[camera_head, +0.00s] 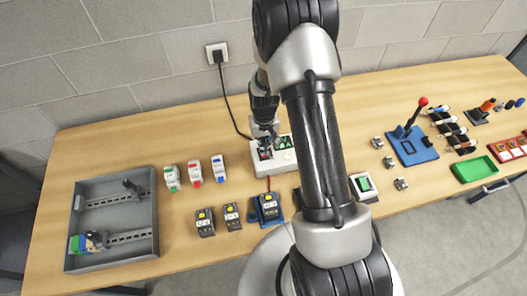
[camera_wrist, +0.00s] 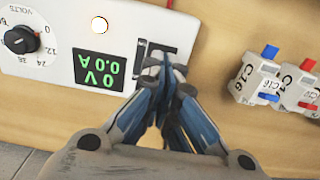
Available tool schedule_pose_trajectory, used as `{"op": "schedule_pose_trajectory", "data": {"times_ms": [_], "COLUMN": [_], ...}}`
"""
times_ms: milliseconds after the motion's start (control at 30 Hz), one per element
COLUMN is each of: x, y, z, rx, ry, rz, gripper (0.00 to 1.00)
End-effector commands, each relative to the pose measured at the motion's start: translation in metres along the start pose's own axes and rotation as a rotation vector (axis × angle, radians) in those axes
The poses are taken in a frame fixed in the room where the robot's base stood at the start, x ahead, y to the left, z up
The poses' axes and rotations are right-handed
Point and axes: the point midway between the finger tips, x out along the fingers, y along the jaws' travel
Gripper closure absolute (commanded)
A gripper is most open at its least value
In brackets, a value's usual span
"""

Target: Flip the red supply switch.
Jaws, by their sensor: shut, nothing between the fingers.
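The white supply box (camera_head: 274,172) stands at the back of the bench, left of my arm, and fills the upper left of the wrist view (camera_wrist: 55,85). Its green display (camera_wrist: 97,69) shows zeros for volts and amps. A black switch frame (camera_wrist: 143,48) sits beside the display. My gripper (camera_wrist: 167,68) is shut and empty, with its fingertips over that frame. The fingers cover much of the switch, so its red part and its position are hidden, and I cannot tell if they touch it. In the head view my gripper (camera_head: 266,142) is above the box's left part.
A black dial (camera_wrist: 21,40) and a white round button (camera_wrist: 99,25) are on the box. Breakers with blue (camera_wrist: 271,52) and red (camera_wrist: 309,65) levers stand right of it in the wrist view. A grey tray (camera_head: 160,240) lies left; a red-knobbed lever (camera_head: 413,118) stands right.

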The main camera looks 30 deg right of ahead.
Motion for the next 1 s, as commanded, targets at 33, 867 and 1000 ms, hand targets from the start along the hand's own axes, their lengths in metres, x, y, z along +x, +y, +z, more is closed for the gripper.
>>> {"op": "schedule_pose_trajectory", "data": {"times_ms": [33,867,1000], "x": [0.002,0.014,0.016], "y": [0.0,0.0,0.0], "z": [0.0,0.0,0.0], "rx": [0.0,0.0,0.0], "ry": [0.0,0.0,0.0], "rz": [0.0,0.0,0.0], "gripper": [1.0,1.0,1.0]}}
